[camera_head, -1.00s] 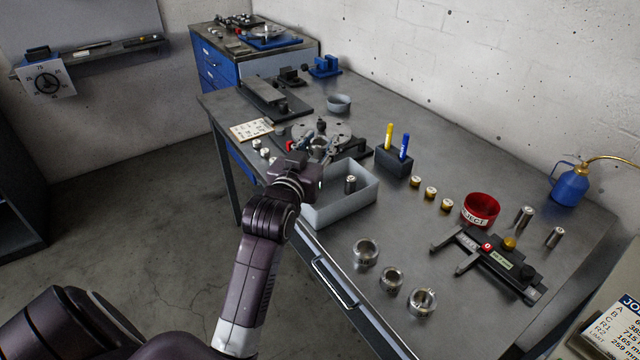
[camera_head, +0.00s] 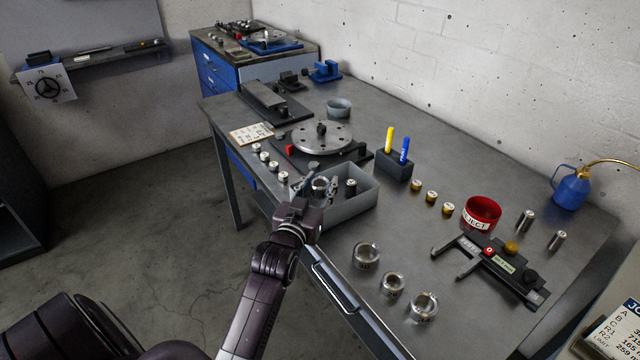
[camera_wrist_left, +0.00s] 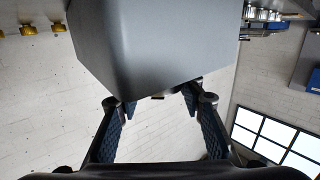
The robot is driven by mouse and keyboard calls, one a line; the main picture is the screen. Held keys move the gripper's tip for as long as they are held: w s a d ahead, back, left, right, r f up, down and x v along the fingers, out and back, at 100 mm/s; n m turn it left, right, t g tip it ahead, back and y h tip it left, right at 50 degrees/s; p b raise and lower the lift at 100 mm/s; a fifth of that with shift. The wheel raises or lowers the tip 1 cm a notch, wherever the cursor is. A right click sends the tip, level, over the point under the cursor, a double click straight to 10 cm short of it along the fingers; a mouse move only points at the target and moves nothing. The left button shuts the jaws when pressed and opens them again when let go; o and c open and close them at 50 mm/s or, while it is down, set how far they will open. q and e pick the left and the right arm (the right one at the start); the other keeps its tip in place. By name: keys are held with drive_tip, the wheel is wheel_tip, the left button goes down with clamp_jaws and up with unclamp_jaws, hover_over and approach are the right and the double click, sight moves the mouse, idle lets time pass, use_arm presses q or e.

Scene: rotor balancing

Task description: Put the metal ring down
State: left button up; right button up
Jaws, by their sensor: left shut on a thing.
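My left gripper (camera_head: 316,184) is shut on a metal ring (camera_head: 319,187). It holds the ring at the left end of the grey tray (camera_head: 350,210); I cannot tell how high above it. In the left wrist view, the two fingers (camera_wrist_left: 160,110) show, and a large grey body, probably the tray, hides their tips and the ring. Three similar metal rings stand on the bench front, at the back (camera_head: 366,255), in the middle (camera_head: 392,284) and in front (camera_head: 423,305). My right gripper is not in view.
The tray holds a dark cylinder (camera_head: 351,188). Behind it is a round drilled rotor disc (camera_head: 322,138). Several small weights (camera_head: 273,166) line the bench's left edge. A pen block (camera_head: 394,162), red reject bin (camera_head: 481,212) and caliper (camera_head: 490,265) stand to the right.

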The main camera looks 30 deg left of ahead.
use_arm(q)
drive_tip(key=shift+f, duration=0.6)
drive_tip(key=o, duration=1.2)
drive_tip(key=shift+r, duration=0.25)
drive_tip(key=v, duration=0.8)
drive_tip(key=b+v, duration=0.1)
drive_tip(key=v, duration=0.3)
drive_tip(key=shift+r, duration=0.4)
